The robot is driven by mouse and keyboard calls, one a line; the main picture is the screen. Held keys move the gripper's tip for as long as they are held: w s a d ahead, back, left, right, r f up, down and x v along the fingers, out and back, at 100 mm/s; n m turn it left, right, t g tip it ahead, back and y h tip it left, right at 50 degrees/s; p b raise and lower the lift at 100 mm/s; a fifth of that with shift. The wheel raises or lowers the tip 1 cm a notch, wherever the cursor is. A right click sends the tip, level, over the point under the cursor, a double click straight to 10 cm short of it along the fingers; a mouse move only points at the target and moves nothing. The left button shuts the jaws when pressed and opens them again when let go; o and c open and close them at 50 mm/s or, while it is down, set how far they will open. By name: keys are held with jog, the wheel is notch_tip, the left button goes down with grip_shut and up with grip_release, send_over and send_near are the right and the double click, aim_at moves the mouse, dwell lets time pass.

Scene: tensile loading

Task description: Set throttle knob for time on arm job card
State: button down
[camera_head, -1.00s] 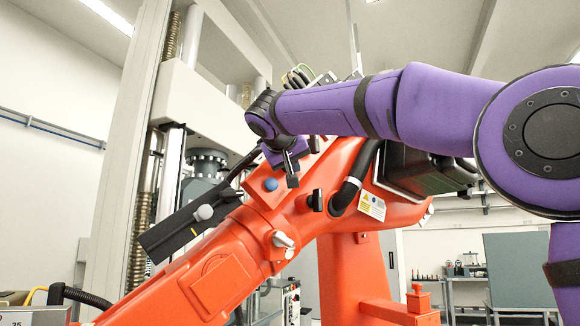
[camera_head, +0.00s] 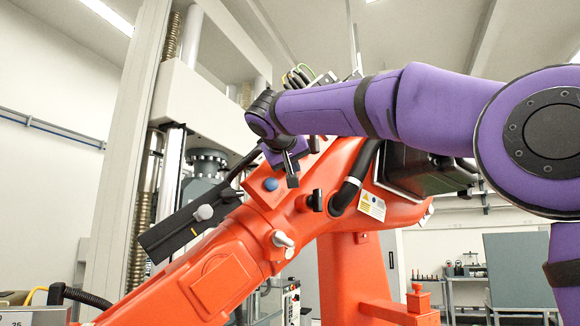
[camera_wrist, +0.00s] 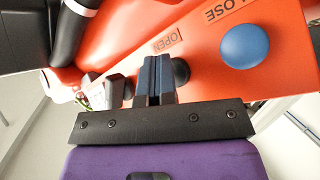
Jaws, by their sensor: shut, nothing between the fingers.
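My gripper (camera_head: 292,170) is at the end of my purple arm, in front of the orange arm (camera_head: 215,275). In the wrist view its dark fingers (camera_wrist: 158,78) are together and empty, over the orange panel marked OPEN and CLOSE. A black knob (camera_wrist: 181,72) is just right of the fingertips, partly hidden; I cannot tell if they touch. A blue round button (camera_wrist: 245,47) is farther right. In the head view a grey ball knob (camera_head: 204,212) sits on a black bar with a yellow mark. I cannot tell which knob is the throttle. No readable job card shows.
A warning label (camera_head: 371,205) is on the orange arm, near a black hose (camera_head: 352,182). A tall testing frame (camera_head: 155,110) stands behind at the left. Benches (camera_head: 466,272) stand at the far right. A black hose also crosses the wrist view's upper left.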

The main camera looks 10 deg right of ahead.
dwell(0.5)
jog(key=shift+s+d, duration=0.2)
jog(key=shift+s, duration=0.7)
jog(key=shift+s+d, duration=0.2)
jog(key=shift+s, duration=0.6)
jog(key=shift+s+d, duration=0.2)
jog(key=shift+s, duration=0.6)
jog(key=shift+s+d, duration=0.2)
jog(key=shift+s, duration=0.6)
jog(key=s+d+f+g+y, duration=0.2)
jog(key=s+d+f, duration=0.2)
jog(key=s+f, duration=0.5)
jog(key=s+d+f+g+y, duration=0.2)
jog(key=s+f, duration=0.8)
jog(key=f, duration=0.8)
jog(key=s+d+f+g+y, duration=0.3)
jog(key=s+d+f, duration=0.3)
jog(key=s+f, duration=0.4)
notch_tip(320, 180, down, 4)
jog(key=shift+r+g, duration=0.1)
jog(key=shift+g, duration=0.2)
